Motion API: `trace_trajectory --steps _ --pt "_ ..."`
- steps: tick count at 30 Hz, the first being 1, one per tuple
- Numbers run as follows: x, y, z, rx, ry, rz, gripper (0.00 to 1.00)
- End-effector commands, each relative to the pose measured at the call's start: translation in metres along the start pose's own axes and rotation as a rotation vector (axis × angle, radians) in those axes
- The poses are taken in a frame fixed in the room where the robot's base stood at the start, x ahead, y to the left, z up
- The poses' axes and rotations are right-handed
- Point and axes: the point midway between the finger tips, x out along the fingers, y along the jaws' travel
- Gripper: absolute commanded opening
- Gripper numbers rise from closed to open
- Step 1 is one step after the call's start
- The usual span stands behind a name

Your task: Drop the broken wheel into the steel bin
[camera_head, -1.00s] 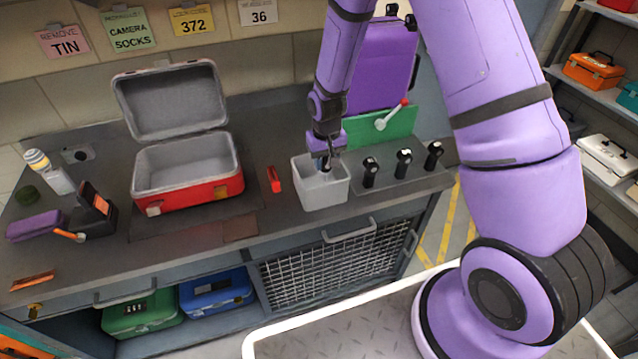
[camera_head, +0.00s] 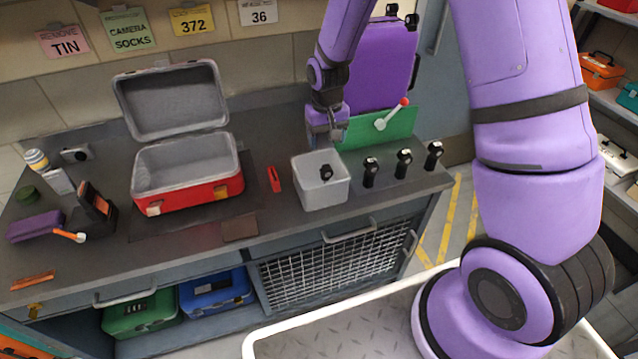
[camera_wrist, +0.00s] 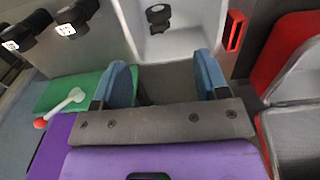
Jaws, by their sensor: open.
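The light grey bin (camera_head: 322,198) stands on the bench right of the red case. A small black wheel (camera_head: 326,172) lies inside it; it also shows in the wrist view (camera_wrist: 158,17), on the pale inside of the bin (camera_wrist: 190,40). I cannot make out any damage on it. My gripper (camera_head: 325,138) is above and behind the bin, clear of it. In the wrist view its two blue fingers (camera_wrist: 163,82) are apart with nothing between them.

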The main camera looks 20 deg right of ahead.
Motion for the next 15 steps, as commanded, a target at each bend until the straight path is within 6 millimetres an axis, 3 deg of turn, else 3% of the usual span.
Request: trace_trajectory --steps 6,15 --pt "-0.026 0.000 0.000 0.000 0.001 0.000 0.68" --pt "-0.032 0.000 0.000 0.000 0.000 0.000 0.68"
